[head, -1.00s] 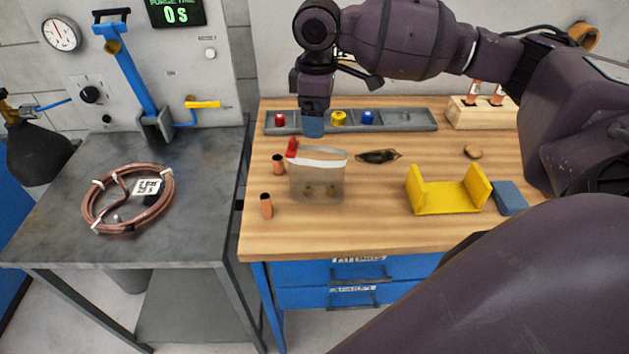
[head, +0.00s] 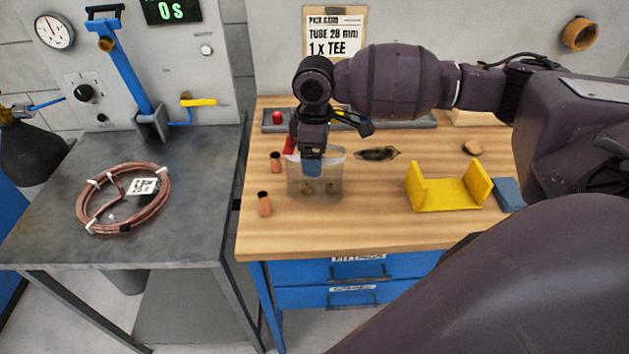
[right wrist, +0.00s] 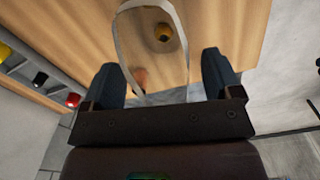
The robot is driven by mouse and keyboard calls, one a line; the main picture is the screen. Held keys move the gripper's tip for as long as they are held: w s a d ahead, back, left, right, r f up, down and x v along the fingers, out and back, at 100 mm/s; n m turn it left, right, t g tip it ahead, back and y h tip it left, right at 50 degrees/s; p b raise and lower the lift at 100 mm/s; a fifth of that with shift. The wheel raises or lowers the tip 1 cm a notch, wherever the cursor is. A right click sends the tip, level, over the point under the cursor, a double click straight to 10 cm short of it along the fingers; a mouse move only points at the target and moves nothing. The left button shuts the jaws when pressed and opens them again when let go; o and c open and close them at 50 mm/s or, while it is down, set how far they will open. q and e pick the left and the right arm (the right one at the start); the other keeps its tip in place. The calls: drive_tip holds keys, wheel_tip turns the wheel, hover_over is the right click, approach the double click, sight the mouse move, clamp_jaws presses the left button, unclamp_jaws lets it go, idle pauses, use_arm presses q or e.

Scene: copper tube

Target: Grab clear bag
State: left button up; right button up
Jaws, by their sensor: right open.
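The clear bag (head: 330,184) stands on the wooden bench, with small brassy fittings visible low inside it and a red piece at its upper left. My right gripper (head: 312,168) is at the bag's top, overlapping its upper middle in the head view. In the right wrist view my right gripper (right wrist: 162,78) is open, and the clear bag (right wrist: 180,60) shows between and beyond its two blue fingers. Whether the fingers touch the bag is unclear. My left gripper is not in view.
Two copper fittings (head: 264,203) stand left of the bag. A dark leaf-shaped item (head: 377,154) lies to its right, then a yellow bracket (head: 447,196) and a blue block (head: 509,194). A grey tray (head: 408,121) lies behind. A copper coil (head: 123,199) lies on the left table.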

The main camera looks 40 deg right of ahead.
drive_tip(key=shift+f, duration=0.1)
drive_tip(key=shift+c, duration=0.5)
drive_tip(key=c, duration=1.1)
drive_tip(key=shift+c, duration=0.2)
